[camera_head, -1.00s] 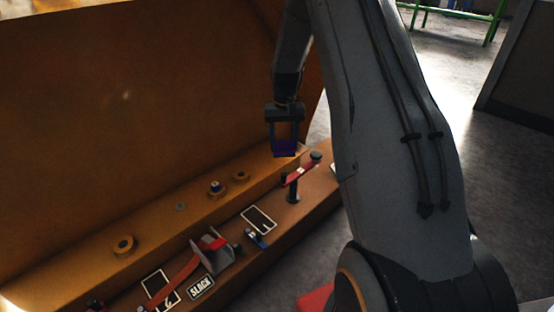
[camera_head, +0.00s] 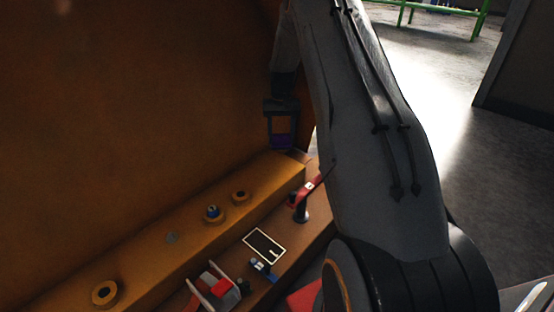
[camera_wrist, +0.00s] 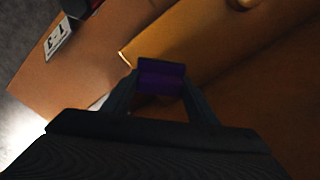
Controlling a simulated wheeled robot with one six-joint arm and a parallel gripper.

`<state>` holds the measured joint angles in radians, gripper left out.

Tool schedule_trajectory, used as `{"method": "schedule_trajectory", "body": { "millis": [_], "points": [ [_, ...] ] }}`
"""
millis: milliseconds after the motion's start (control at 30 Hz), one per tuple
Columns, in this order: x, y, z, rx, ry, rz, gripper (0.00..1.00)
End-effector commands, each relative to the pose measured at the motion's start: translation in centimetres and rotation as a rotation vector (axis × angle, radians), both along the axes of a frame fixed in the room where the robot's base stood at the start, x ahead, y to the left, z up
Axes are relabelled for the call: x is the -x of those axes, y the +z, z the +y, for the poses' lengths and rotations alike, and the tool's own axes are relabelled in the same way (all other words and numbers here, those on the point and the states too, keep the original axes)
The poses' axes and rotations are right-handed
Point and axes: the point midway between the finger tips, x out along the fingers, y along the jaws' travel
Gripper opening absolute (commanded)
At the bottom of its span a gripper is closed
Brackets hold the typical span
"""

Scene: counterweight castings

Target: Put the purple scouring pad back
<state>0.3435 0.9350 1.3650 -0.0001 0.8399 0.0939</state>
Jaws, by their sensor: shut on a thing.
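The purple scouring pad (camera_head: 281,140) is held between the fingertips of my gripper (camera_head: 281,136). In the wrist view the pad (camera_wrist: 161,77) shows as a purple block with a dark upper edge, spanning the gap between the two fingers. My gripper is shut on it and holds it above the far end of the orange ledge (camera_head: 262,178), in front of the orange wall. In the wrist view the pad covers part of the ledge behind it. I cannot tell how high it is above the ledge.
A black post with a red strap (camera_head: 303,202) stands near the lower step's far end. A black rectangle with a pale outline (camera_head: 264,246), a small blue item (camera_head: 262,268) and a red-and-grey item (camera_head: 217,289) lie nearer. Round bosses (camera_head: 105,293) sit on the ledge. Grey floor (camera_head: 440,150) lies to the right.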

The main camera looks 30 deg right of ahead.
Motion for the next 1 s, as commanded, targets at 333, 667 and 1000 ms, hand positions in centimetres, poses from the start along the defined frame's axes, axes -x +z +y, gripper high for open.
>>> {"method": "schedule_trajectory", "body": {
  "millis": [333,667,1000],
  "points": [
    [0.0,-4.9,0.0,-0.001,0.0,0.003,0.24],
    [0.0,-9.3,0.0,-0.001,0.0,0.002,0.24],
    [0.0,-9.6,0.0,0.0,0.0,0.001,0.24]
  ]
}}
